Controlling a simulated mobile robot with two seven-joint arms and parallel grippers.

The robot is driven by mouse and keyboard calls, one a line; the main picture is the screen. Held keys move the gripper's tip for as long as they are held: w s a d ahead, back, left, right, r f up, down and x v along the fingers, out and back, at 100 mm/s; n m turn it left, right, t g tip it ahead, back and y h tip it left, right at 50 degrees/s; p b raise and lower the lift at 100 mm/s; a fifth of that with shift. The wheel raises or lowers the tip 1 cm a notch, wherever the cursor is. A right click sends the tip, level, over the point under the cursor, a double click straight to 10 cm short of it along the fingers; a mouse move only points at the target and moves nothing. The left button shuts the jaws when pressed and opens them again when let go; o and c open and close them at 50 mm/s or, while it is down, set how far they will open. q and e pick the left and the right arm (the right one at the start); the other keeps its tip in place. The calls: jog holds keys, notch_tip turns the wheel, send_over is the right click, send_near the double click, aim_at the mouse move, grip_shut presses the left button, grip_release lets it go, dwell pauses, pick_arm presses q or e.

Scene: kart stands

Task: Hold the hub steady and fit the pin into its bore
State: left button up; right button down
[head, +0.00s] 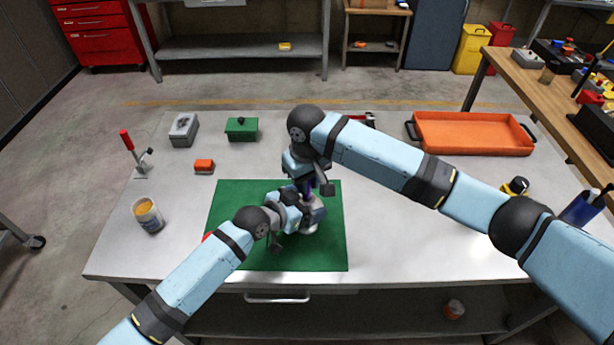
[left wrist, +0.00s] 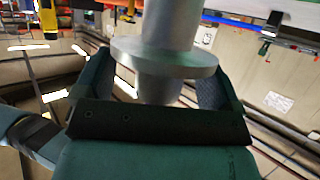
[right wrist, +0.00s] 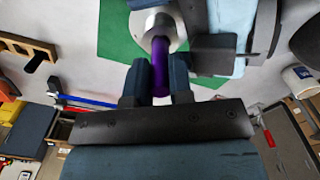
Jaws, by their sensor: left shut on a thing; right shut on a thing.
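The hub is a silver flanged cylinder (left wrist: 165,58); in the left wrist view it stands between the two fingers of my left gripper (left wrist: 160,90), which is shut on it. The hub also shows in the right wrist view (right wrist: 158,28), its round bore facing the camera. My right gripper (right wrist: 157,90) is shut on the purple pin (right wrist: 160,68). The pin's far end meets the bore; how deep it sits I cannot tell. In the head view my left gripper (head: 305,213) is low over the green mat, with my right gripper (head: 308,184) just above it, both partly hidden.
The green mat (head: 230,225) lies on the grey table (head: 420,230). An orange tray (head: 470,133) is at the back right. A green box (head: 241,129), grey block (head: 183,130), small orange block (head: 204,167), can (head: 147,215) and red-handled clamp (head: 132,150) stand at left.

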jog(key=shift+f, duration=1.4)
jog(key=c, duration=0.9)
grip_release()
jog(key=shift+c, duration=0.2)
jog(key=shift+s+a, duration=0.1)
jog(key=shift+a, duration=0.1)
jog(key=shift+s, duration=0.1)
pick_arm(q)
jog(key=shift+f, duration=0.1)
pick_arm(e)
jog(key=r, duration=1.2)
jog(key=shift+w+d, duration=0.2)
jog(key=shift+d, duration=0.05)
